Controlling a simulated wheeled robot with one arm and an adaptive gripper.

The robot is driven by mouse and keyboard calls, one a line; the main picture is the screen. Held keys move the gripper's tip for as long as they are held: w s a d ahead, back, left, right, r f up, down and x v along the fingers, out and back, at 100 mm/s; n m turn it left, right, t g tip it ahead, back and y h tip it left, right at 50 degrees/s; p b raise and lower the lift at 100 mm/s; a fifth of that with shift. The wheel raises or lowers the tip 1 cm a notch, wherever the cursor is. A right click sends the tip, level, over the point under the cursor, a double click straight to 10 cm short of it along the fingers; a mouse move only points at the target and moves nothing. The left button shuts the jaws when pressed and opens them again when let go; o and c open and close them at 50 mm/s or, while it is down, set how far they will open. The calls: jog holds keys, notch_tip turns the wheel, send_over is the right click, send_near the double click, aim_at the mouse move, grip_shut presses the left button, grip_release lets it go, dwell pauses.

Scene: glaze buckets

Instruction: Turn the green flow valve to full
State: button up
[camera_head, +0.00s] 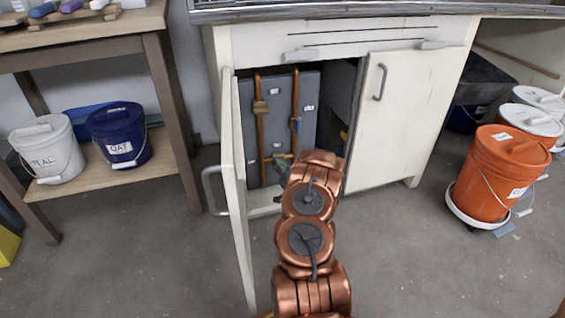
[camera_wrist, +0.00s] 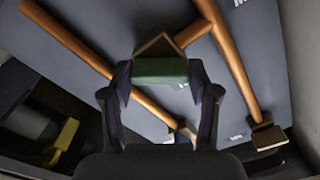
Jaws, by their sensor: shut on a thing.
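The green valve handle (camera_wrist: 160,71) shows in the wrist view as a short green block in front of a brass fitting (camera_wrist: 158,45) on a copper pipe. My gripper (camera_wrist: 161,76) is shut on it, one finger at each end. In the head view my copper-coloured arm reaches into the open cabinet, and my gripper (camera_head: 281,173) is small and partly hidden by my arm near the pipes' lower end. I cannot make out the green handle clearly there, nor read any flow marking.
The cabinet's left door (camera_head: 238,200) stands open close to my arm; the right door (camera_head: 392,120) is shut. Copper pipes (camera_head: 261,130) run up a grey panel (camera_head: 280,95). An orange bucket (camera_head: 488,180) stands at right. The wrist view shows a yellow part (camera_wrist: 66,135).

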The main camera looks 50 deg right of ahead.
jog(key=m+p, duration=0.1)
jog(key=m, duration=0.4)
jog(key=shift+s+d+f+m, duration=0.1)
jog(key=shift+m, duration=0.2)
jog(key=m, duration=0.5)
dwell(0.4)
jog(key=o, duration=0.9)
jog(key=shift+o, duration=1.3)
jog(key=v, duration=1.2)
